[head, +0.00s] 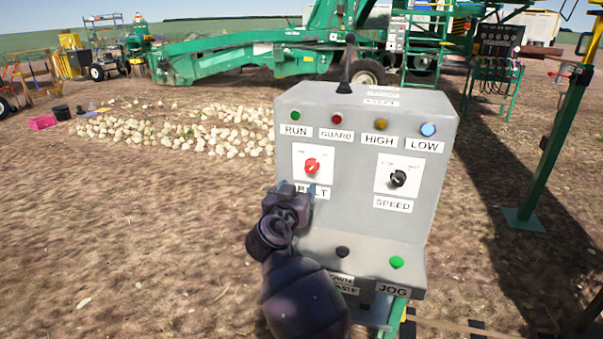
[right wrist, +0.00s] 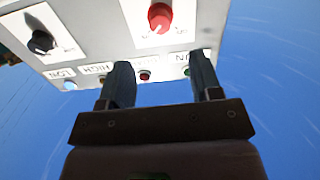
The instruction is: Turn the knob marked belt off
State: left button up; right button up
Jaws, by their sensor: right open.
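The red belt knob (head: 312,166) sits on a white plate above the partly covered BELT label (head: 319,192), on the grey control box (head: 345,220). My right gripper (head: 297,188) is just below and left of the knob, in front of the panel. In the right wrist view the red knob (right wrist: 160,16) is at the top, beyond the two fingers. The fingers (right wrist: 163,82) are apart with nothing between them. The gripper is not around the knob. The black speed knob (head: 398,179) is on the right of the panel. My left gripper is not in view.
RUN, GUARD, HIGH and LOW lamps line the panel's top. A dark button (head: 342,252) and a green JOG button (head: 397,262) are on the lower ledge. A black lever (head: 346,65) stands on top. A green post (head: 555,140) is at right. Open soil lies left.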

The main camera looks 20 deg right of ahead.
aim_at(309, 171)
jog(key=x, duration=1.1)
jog(key=c, duration=0.9)
